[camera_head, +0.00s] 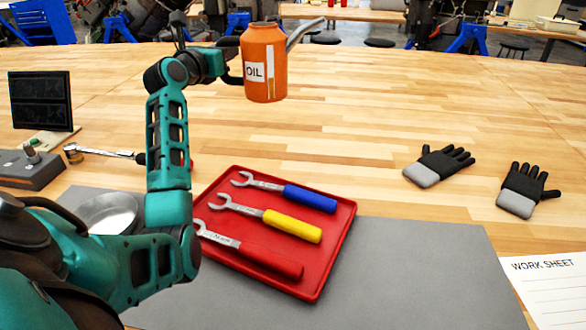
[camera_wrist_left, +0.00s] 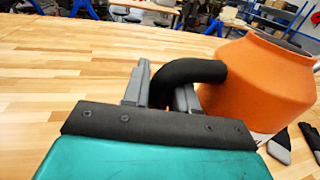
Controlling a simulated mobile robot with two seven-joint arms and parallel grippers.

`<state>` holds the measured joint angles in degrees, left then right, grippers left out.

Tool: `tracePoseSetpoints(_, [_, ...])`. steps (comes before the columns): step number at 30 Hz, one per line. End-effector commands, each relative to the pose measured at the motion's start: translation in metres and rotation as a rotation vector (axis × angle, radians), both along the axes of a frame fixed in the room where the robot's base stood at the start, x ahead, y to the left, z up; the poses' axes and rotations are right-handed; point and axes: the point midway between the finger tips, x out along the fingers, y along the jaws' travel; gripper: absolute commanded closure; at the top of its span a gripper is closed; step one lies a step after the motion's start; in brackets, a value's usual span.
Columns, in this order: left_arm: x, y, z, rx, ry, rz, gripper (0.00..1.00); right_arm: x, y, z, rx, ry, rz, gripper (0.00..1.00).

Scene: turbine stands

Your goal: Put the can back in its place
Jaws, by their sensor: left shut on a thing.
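The can is an orange oil can (camera_head: 265,65) with a white OIL label and a grey spout pointing right. It is upright in the head view, at the upper middle, and seems to be held above the wooden table. My left gripper (camera_head: 228,72) is at its left side, shut on its black handle. In the left wrist view the handle (camera_wrist_left: 190,72) runs between the grey fingers (camera_wrist_left: 162,92), and the orange body (camera_wrist_left: 255,85) is at the right. The can's underside is hidden. My right gripper is not in view.
A red tray (camera_head: 340,235) with three wrenches lies on a grey mat (camera_head: 430,265). Two gloves (camera_head: 438,165) and a work sheet (camera_head: 550,285) lie at the right. A metal bowl (camera_head: 108,212), ratchet (camera_head: 105,153) and dark panel (camera_head: 40,100) are at the left. The table's middle is clear.

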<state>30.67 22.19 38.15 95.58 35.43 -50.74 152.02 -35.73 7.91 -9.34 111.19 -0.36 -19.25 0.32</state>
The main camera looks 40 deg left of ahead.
Motion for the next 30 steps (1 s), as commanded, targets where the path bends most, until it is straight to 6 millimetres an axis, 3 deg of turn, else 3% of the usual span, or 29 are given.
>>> tracePoseSetpoints(2, [-0.002, 0.01, 0.005, 0.0, -0.002, 0.02, 1.0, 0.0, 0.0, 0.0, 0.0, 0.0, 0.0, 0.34])
tracePoseSetpoints(5, [-0.002, 0.015, -0.005, 0.0, 0.002, 0.029, 1.0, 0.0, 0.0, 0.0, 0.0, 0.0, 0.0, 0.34])
tracePoseSetpoints(18, [-0.003, 0.015, -0.117, 0.002, 0.006, 0.029, 1.0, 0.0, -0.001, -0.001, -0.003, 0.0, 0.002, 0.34])
tracePoseSetpoints(22, [-0.004, 0.015, -0.141, 0.003, 0.003, 0.03, 1.0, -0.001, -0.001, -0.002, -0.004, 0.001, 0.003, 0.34])
tracePoseSetpoints(30, [-0.003, 0.014, -0.164, 0.003, 0.003, 0.028, 1.0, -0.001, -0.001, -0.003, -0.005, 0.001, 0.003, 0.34])
